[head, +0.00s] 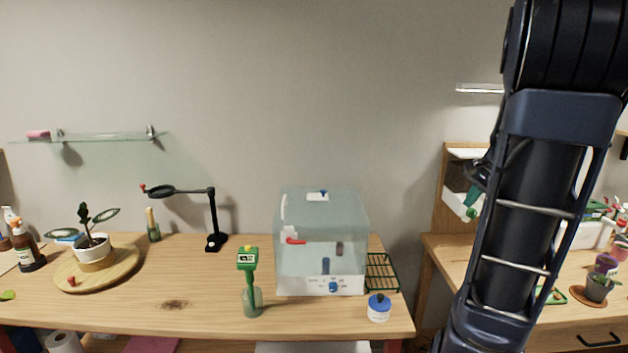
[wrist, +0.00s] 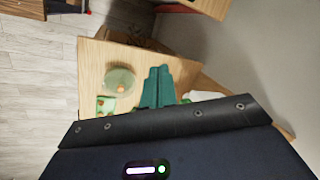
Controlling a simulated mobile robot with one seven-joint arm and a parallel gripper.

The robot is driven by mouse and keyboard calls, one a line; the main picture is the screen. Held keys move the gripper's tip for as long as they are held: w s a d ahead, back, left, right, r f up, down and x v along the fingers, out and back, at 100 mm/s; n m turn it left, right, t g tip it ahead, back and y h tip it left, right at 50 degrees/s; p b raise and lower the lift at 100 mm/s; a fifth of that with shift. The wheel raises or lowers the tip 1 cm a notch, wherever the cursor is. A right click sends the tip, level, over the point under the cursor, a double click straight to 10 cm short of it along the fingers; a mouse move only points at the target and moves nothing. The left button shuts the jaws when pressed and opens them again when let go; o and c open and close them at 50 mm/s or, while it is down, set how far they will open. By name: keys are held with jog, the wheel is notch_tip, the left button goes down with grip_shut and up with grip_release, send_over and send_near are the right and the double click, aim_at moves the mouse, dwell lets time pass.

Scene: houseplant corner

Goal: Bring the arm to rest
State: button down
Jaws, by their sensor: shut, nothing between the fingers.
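My arm stands tall across the right of the head view, in front of the gap between the two benches. My gripper (wrist: 158,72) shows in the wrist view as two teal fingers lying side by side, shut with nothing between them.
A glass shelf (head: 100,137) hangs on the wall.

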jog(key=s+a+n+t+h, duration=0.1)
jog(key=s+a+n+h, duration=0.1)
jog(key=s+a+n, duration=0.9)
jog(key=s+a+r, duration=0.1)
jog(key=s+a, duration=0.4)
jog(key=a, duration=0.2)
jog(key=shift+s+n, duration=0.3)
jog(key=shift+n, duration=0.1)
jog(key=c, duration=2.2)
grip_release()
